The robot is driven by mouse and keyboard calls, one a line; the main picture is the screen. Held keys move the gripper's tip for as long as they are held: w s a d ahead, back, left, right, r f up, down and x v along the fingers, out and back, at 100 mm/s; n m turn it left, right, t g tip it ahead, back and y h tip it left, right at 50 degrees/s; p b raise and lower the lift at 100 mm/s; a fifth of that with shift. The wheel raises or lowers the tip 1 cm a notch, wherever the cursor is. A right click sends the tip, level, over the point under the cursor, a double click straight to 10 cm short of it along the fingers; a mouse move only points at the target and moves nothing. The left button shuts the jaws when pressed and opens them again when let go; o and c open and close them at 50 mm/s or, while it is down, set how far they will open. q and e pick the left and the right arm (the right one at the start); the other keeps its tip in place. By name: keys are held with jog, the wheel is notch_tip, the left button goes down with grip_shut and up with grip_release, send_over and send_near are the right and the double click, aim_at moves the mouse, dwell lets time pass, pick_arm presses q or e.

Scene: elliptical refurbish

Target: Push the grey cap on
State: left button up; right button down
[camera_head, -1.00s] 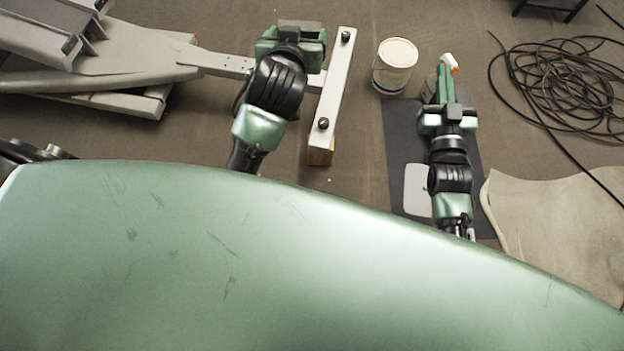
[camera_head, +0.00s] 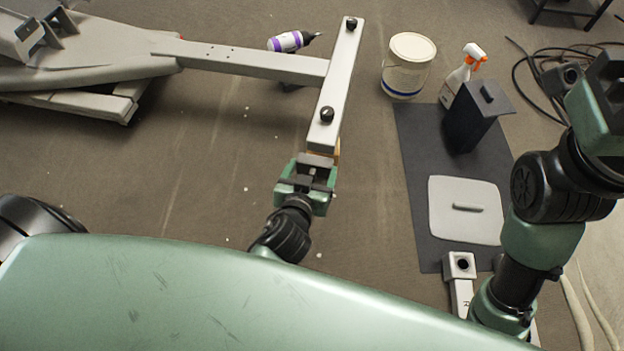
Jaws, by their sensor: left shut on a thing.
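My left gripper (camera_head: 305,184) is at the near end of the light grey crossbar (camera_head: 334,92) and is shut on a small grey piece there, which I take for the grey cap (camera_head: 319,160). The fingers hide most of the cap. It is at or very near the bar's end, and I cannot tell whether it is seated. The bar has two black knobs on top and joins a long grey beam. My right gripper (camera_head: 602,100) is raised at the right edge, away from the bar. Its fingertips are not clear.
A dark mat (camera_head: 412,170) holds a grey plate (camera_head: 465,225), a dark box (camera_head: 468,125) and a spray bottle (camera_head: 460,76). A white bucket (camera_head: 408,66) stands beside the bar. A purple-banded bottle (camera_head: 289,41) lies behind the beam. Floor left of my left gripper is clear.

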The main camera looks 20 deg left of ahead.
aim_at(315, 161)
pick_arm(q)
jog(key=shift+w+f, duration=0.1)
jog(key=shift+w, duration=0.15)
jog(key=shift+w+a, duration=0.1)
jog(key=shift+w, duration=1.2)
jog(key=shift+w+a, duration=0.15)
jog(key=shift+w, duration=1.15)
jog(key=shift+w, duration=0.55)
jog(key=shift+a, duration=0.1)
jog(key=o, duration=1.3)
jog(key=shift+o, duration=0.2)
